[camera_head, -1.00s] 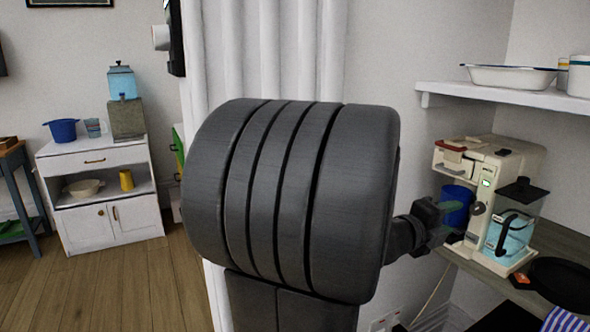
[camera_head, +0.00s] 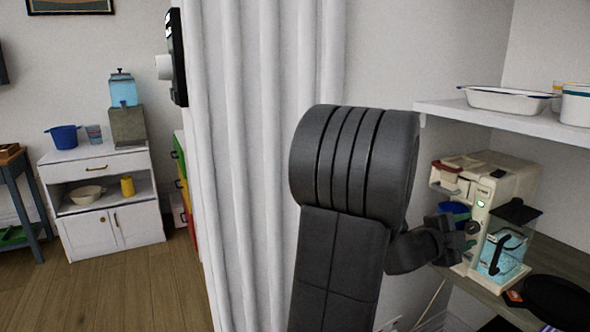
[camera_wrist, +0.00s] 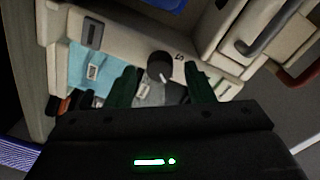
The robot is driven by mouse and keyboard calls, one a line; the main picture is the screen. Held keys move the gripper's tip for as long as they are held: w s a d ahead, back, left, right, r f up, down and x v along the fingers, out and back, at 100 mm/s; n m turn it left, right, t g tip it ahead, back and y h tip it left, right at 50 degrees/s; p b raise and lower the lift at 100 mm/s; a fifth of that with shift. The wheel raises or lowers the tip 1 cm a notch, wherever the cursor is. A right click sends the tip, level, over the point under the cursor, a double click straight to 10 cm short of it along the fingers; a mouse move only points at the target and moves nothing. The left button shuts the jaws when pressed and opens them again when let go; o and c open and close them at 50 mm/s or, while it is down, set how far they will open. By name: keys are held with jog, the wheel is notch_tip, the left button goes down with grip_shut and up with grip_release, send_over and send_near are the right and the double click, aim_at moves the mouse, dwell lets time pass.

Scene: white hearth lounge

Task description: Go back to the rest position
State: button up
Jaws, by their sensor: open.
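My gripper (camera_wrist: 162,92) is open in the wrist view, its two dark green fingers apart with nothing held between them. Beyond the fingers is the front of a cream coffee machine (camera_wrist: 125,45) with a dark round knob (camera_wrist: 160,67). In the head view my gripper (camera_head: 470,232) is at the right, in front of the coffee machine (camera_head: 512,180), and is partly hidden by my own wrist. A blue cup (camera_head: 455,209) shows behind the gripper at the machine's left side. I cannot tell whether the fingers touch the machine.
The machine stands on a grey counter (camera_head: 568,262) with a black pan (camera_head: 556,300) at its front. A white shelf (camera_head: 500,122) above holds a white dish (camera_head: 508,99). A white curtain (camera_head: 255,150) hangs left of my arm. The wooden floor (camera_head: 150,285) at left is clear.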

jog(key=n+p, duration=0.4)
jog(key=shift+r, duration=0.15)
jog(key=n+p, duration=0.4)
jog(key=p, duration=0.1)
jog(key=shift+n, duration=0.3)
jog(key=shift+a+f, duration=0.2)
jog(key=shift+s+a, duration=0.2)
jog(key=shift+a, duration=0.2)
